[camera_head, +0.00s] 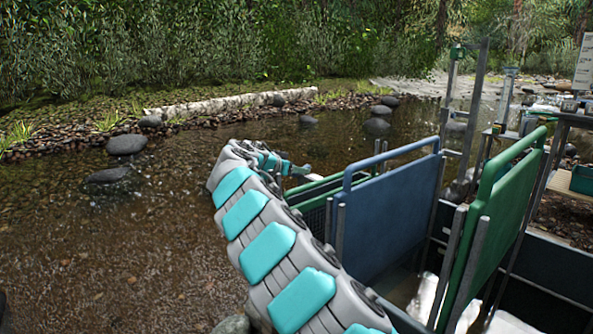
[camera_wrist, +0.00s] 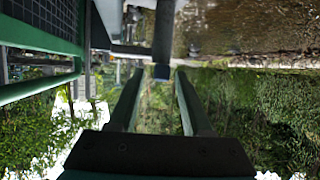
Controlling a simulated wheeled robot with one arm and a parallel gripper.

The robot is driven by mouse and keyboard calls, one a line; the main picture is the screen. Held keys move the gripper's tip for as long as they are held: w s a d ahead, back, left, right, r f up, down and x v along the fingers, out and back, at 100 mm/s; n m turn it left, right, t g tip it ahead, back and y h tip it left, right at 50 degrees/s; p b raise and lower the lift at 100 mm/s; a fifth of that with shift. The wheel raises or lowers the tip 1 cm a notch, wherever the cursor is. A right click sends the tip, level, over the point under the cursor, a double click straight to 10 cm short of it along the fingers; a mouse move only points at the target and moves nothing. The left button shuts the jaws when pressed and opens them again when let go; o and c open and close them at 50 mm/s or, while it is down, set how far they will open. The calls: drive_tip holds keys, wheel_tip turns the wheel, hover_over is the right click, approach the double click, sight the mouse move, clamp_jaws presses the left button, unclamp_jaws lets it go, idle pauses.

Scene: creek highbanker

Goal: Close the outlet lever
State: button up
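My gripper (camera_wrist: 160,80) is open in the wrist view, its two dark fingers apart with a gap between them. A dark bar (camera_wrist: 163,38), which looks like the outlet lever, comes from the top edge and ends at the fingertips, between them in the picture. I cannot tell whether the fingers touch it. In the head view my arm curves away over the water and my gripper (camera_head: 300,170) is small, beside the far end of the highbanker box. The lever cannot be made out there.
A blue gate panel (camera_head: 390,215) and a green gate panel (camera_head: 497,225) stand upright in the box, right of my arm. A green rail (camera_wrist: 40,88) and dark mesh (camera_wrist: 45,18) are at left in the wrist view. Open creek water (camera_head: 100,240) with rocks lies left.

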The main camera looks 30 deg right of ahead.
clamp_jaws()
idle(0.3)
drive_tip(key=shift+f, duration=0.1)
